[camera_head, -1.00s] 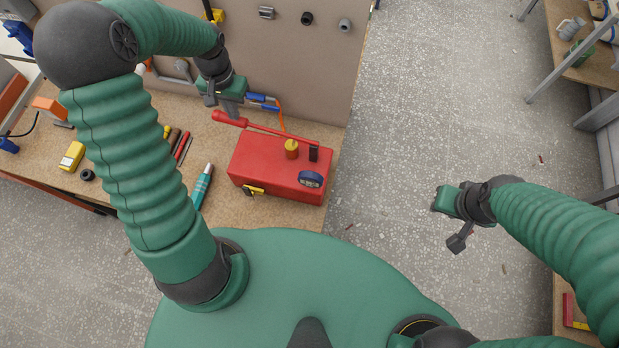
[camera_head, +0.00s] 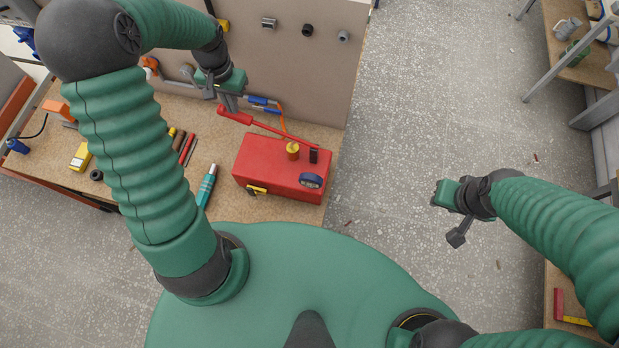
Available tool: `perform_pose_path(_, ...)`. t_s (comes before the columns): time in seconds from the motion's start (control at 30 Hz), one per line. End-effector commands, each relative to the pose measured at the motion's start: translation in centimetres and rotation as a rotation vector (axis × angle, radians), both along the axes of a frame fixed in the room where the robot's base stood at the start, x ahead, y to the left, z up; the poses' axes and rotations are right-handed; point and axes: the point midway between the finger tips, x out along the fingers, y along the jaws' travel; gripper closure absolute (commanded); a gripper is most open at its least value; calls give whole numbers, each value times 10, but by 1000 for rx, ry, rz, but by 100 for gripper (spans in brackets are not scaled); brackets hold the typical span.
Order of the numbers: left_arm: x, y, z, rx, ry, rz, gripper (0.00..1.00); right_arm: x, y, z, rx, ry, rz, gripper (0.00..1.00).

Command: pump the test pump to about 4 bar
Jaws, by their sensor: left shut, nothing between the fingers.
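The test pump is a red box (camera_head: 270,170) near the workbench's right edge. It has a brass-yellow cap (camera_head: 293,150), a black post (camera_head: 314,156) and a dark round gauge (camera_head: 311,181) on its front. Its reading is too small to tell. The red pump lever (camera_head: 262,126) slopes from the black post up-left to a thicker grip end. My left gripper (camera_head: 230,104) is shut and empty, pointing down right at the lever's grip end; I cannot tell whether they touch.
A teal tool (camera_head: 207,187), screwdrivers, a yellow meter (camera_head: 80,156) and a black ring (camera_head: 96,174) lie left of the pump. A blue-handled tool and orange hose (camera_head: 281,116) lie behind the lever. A pegboard panel (camera_head: 300,60) stands at the back.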

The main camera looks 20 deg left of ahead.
Motion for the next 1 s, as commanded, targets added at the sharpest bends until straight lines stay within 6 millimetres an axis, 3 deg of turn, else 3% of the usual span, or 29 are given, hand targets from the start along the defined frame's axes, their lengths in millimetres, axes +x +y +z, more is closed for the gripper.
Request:
perform_pose_path(0.03,0,-1,-15,-1,3,-1,100,0,0,-12,0,0,0,71)
perform_pose_path(0.6,-1,-2,-101,-4,5,-2,100,0,0,-67,0,0,0,71)
perform_pose_path(0.77,-1,-2,-86,-1,3,-2,100,0,0,-53,0,0,0,71)
perform_pose_path(1.0,0,-1,-37,-1,1,0,100,0,0,-10,0,0,0,71)
